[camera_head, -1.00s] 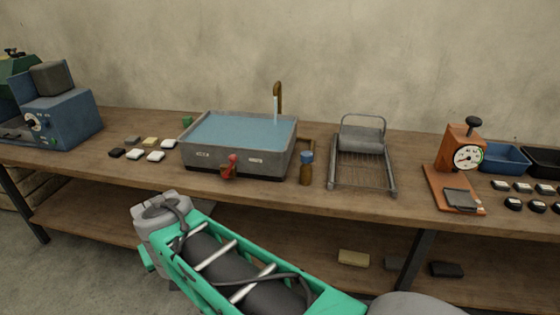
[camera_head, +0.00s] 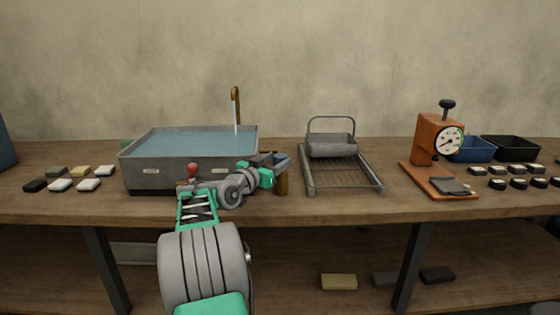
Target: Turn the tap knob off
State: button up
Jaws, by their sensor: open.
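The tap knob is a small red knob (camera_head: 192,171) on the front of the grey basin (camera_head: 150,180), partly covered by my arm. A brass tap (camera_head: 236,95) rises behind the basin, and a pale stream of water (camera_head: 237,122) falls from it into the blue water (camera_head: 185,143). My gripper (camera_head: 279,163) is open, to the right of the knob and apart from it. It is near the basin's front right corner and overlaps the brown bottle (camera_head: 283,184) in the picture. Whether it touches the bottle cannot be told; its fingers are small and unclear.
A wire rack with a roller (camera_head: 332,145) stands right of the bottle. An orange gauge press (camera_head: 434,145) and blue (camera_head: 472,150) and black trays (camera_head: 511,148) stand at the right. Small blocks (camera_head: 80,171) lie left of the basin. The wooden bench's front edge (camera_head: 340,205) runs below.

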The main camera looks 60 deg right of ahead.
jog(key=shift+s+d, duration=0.15)
jog(key=shift+d, duration=1.3)
jog(key=shift+c, duration=0.4)
jog(key=c, duration=1)
